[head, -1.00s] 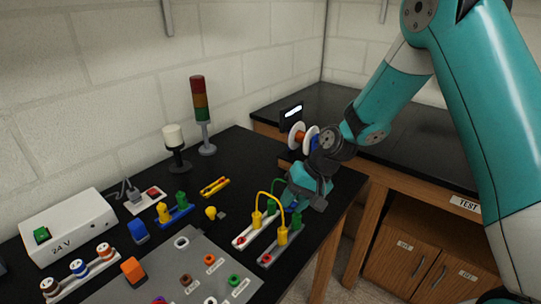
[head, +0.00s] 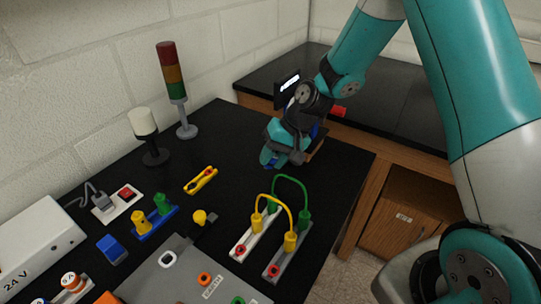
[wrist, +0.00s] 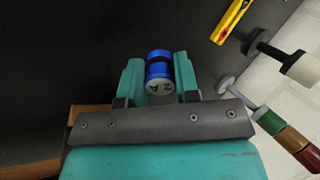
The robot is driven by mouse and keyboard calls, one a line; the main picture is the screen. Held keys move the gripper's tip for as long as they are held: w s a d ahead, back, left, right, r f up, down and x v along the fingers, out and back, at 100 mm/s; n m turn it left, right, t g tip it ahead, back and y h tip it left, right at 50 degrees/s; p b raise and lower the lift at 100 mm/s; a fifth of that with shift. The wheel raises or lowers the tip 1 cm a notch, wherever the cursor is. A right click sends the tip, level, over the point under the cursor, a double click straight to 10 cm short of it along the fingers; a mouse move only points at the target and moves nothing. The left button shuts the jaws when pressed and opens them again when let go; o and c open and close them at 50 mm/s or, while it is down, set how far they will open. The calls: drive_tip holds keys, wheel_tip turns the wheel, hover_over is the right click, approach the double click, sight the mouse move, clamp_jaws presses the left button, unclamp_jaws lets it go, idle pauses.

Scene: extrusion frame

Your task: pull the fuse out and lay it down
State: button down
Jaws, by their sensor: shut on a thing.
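The fuse (wrist: 159,70), a short blue cylinder with a dark band and "2 A" on its pale end, sits between the two teal fingers of my gripper (wrist: 159,76) in the wrist view. The fingers are shut on it, and dark bench top shows beyond it. In the head view my gripper (head: 268,160) is low over the black bench, behind the white and grey strips. The fuse is mostly hidden there by the fingers, and I cannot tell whether it touches the bench.
A white strip (head: 246,244) and a grey strip (head: 272,264) carry upright plugs with arched yellow and green leads.

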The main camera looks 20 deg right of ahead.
drive_tip(key=shift+f+b, duration=1.55)
drive_tip(key=shift+f, duration=0.55)
drive_tip(key=c, duration=0.8)
unclamp_jaws()
drive_tip(key=shift+r, duration=0.1)
drive_tip(key=v, duration=1.7)
drive_tip(key=shift+r+b, duration=0.15)
drive_tip(key=shift+b, duration=0.2)
